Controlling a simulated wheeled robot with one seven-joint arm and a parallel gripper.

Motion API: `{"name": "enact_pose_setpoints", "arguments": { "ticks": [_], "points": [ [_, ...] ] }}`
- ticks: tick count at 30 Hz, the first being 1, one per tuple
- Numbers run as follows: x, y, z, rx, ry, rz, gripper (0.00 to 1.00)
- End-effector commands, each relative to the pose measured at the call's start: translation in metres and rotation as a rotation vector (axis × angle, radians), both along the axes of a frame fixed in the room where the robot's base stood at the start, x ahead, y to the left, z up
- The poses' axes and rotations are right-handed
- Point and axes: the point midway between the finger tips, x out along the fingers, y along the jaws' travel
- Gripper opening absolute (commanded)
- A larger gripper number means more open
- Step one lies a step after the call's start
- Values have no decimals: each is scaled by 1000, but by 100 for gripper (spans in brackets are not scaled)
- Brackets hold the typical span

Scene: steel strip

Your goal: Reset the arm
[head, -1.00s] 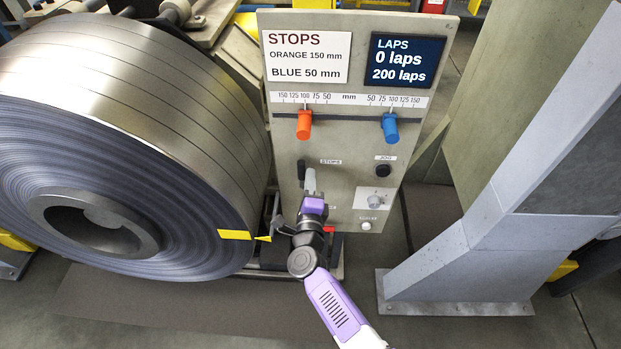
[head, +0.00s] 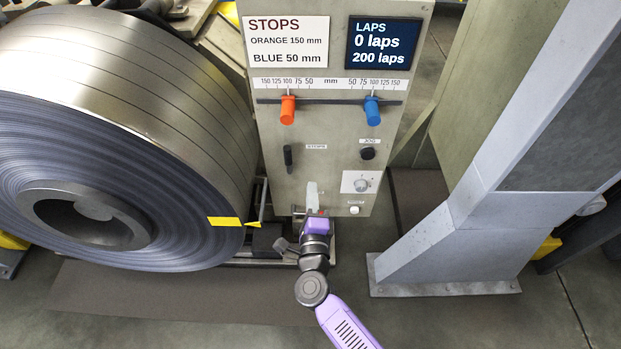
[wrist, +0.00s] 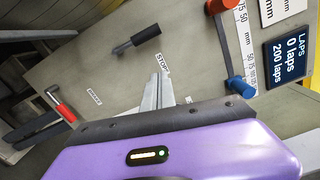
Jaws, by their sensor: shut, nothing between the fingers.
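My gripper (head: 312,190) is shut and empty, in front of the lower part of the grey control panel (head: 330,135). In the wrist view its pale fingers (wrist: 158,90) point at the panel face, apart from the black STOPS lever (wrist: 137,39). A red-handled lever (wrist: 62,106) shows at the wrist view's left; my gripper mostly hides that area in the head view.
A large steel coil (head: 180,90) with a yellow marker stands close on the left. A grey slanted post (head: 450,230) stands on the right. The sign (head: 287,41) reads orange 150 mm, blue 50 mm; the display (head: 381,45) reads 0 laps, 200 laps.

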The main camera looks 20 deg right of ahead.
Motion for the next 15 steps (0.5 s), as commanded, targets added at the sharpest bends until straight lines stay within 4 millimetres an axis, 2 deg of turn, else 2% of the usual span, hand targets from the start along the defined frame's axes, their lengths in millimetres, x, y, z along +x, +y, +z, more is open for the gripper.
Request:
{"name": "enact_pose_setpoints", "arguments": {
  "ticks": [4, 15],
  "points": [
    [-9, 2, 0, 1, 0, 0, 0],
    [-10, 2, 0, 1, 0, -1, 0]
  ]
}}
